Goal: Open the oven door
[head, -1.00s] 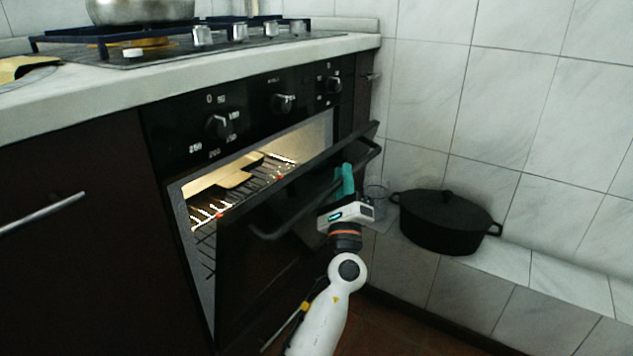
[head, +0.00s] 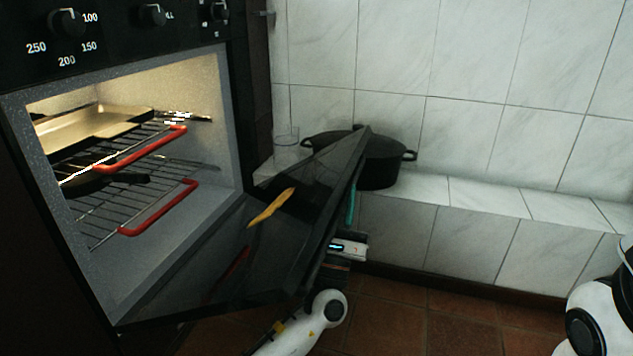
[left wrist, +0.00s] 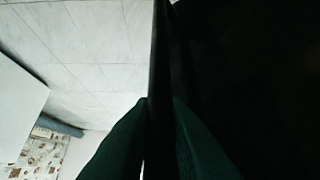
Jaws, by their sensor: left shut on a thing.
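The oven door (head: 290,235) is tilted well down and outward, and the lit oven cavity (head: 215,130) is exposed. Inside are a metal tray (head: 95,127) and wire racks with red front bars (head: 160,208). My left gripper (head: 350,205) is at the outer side of the door near its upper edge, shut on the door handle (left wrist: 158,75). In the left wrist view its green fingers (left wrist: 150,140) lie on either side of the dark bar. The door hides part of the gripper in the head view. A white part of my right arm shows at the right edge; its gripper is out of view.
The tiled wall is close at the back. Red-brown floor (head: 430,320) lies free at the lower right.

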